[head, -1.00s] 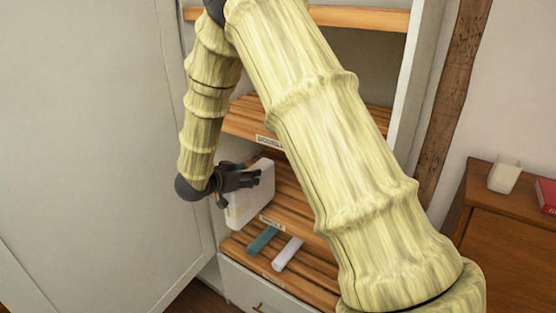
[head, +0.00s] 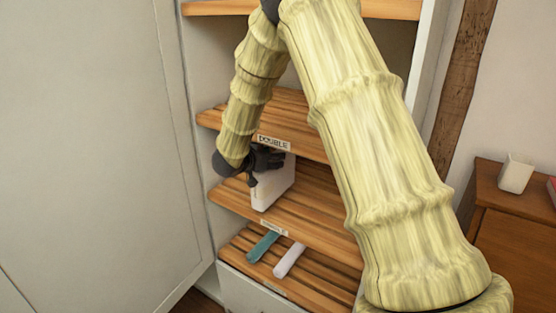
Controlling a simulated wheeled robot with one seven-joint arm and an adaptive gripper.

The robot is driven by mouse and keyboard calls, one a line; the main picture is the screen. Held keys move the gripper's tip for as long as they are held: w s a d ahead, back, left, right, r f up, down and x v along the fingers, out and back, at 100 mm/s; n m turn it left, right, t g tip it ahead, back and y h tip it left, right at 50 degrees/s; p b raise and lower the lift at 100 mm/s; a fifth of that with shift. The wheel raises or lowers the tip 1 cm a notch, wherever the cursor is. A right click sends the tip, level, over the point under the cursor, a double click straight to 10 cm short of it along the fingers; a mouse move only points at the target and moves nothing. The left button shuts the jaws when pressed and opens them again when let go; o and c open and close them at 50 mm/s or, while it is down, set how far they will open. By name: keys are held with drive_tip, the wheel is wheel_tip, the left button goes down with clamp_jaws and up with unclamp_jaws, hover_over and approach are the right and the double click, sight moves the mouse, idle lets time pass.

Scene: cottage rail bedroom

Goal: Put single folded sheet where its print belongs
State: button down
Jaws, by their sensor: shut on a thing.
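My gripper (head: 268,162) is shut on a white folded sheet (head: 274,188), a thick upright block. The sheet stands on edge above the left part of the middle shelf (head: 318,212). I cannot tell whether its bottom edge touches the slats. A label reading DOUBLE (head: 273,142) is on the front edge of the shelf above (head: 290,112). Another label (head: 274,228) on the middle shelf's front edge is too small to read. No print on the sheet can be made out.
The bottom shelf (head: 320,275) holds a teal roll (head: 263,246) and a white roll (head: 289,260). An open cabinet door (head: 90,130) stands at left. My arm hides the shelves' right part. A wooden chest (head: 505,225) with a white cup (head: 515,174) stands at right.

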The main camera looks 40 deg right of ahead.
drive_tip(key=b+x, duration=0.2)
drive_tip(key=x, duration=0.1)
drive_tip(key=shift+w+d+f+b, duration=0.1)
drive_tip(key=shift+w+d+b, duration=0.1)
drive_tip(key=shift+b, duration=0.1)
drive_tip(key=c, duration=0.7)
unclamp_jaws()
drive_tip(key=shift+s+d+f, duration=0.1)
drive_tip(key=shift+d+f, duration=0.05)
drive_tip(key=b+v, duration=0.1)
drive_tip(key=v, duration=1.1)
drive_tip(key=shift+f, duration=0.1)
